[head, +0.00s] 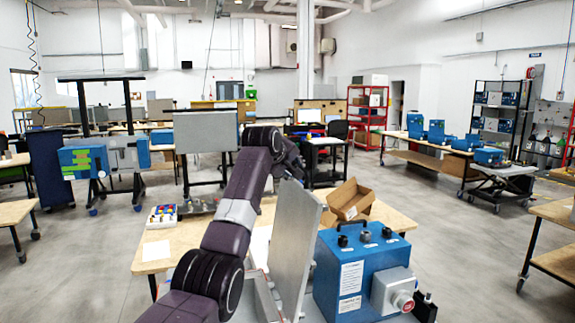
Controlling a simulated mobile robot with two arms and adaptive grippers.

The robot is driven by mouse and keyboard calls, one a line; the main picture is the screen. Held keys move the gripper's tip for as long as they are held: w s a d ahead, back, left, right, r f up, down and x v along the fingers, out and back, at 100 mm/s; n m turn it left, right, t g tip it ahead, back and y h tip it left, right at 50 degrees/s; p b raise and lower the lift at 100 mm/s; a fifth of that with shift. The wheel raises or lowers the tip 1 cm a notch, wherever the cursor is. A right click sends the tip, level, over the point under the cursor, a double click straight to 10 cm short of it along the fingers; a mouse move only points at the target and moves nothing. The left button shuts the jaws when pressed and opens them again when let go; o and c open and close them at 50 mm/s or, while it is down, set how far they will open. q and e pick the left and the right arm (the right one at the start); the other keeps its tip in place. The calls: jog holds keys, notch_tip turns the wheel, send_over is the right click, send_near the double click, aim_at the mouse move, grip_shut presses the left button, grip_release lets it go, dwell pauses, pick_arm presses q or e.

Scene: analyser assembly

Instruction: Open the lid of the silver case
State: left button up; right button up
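The silver case (262,301) is at the bottom centre of the head view, cut off by the lower edge. A tall flat grey panel, which looks like its lid (296,237), stands steeply raised along its right side. My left arm rises from the bottom left, passes in front of the bench and bends at the top. Its far end drops behind the panel, so the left gripper is hidden. My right gripper is not seen.
A blue analyser box (358,268) with a top handle stands close right of the panel. An open cardboard box (350,198) and a tray of coloured parts (161,216) rest on the wooden bench (185,238). Open floor lies to the right.

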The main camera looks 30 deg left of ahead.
pick_arm(q)
jog(key=v, duration=1.1)
jog(key=shift+s, duration=0.1)
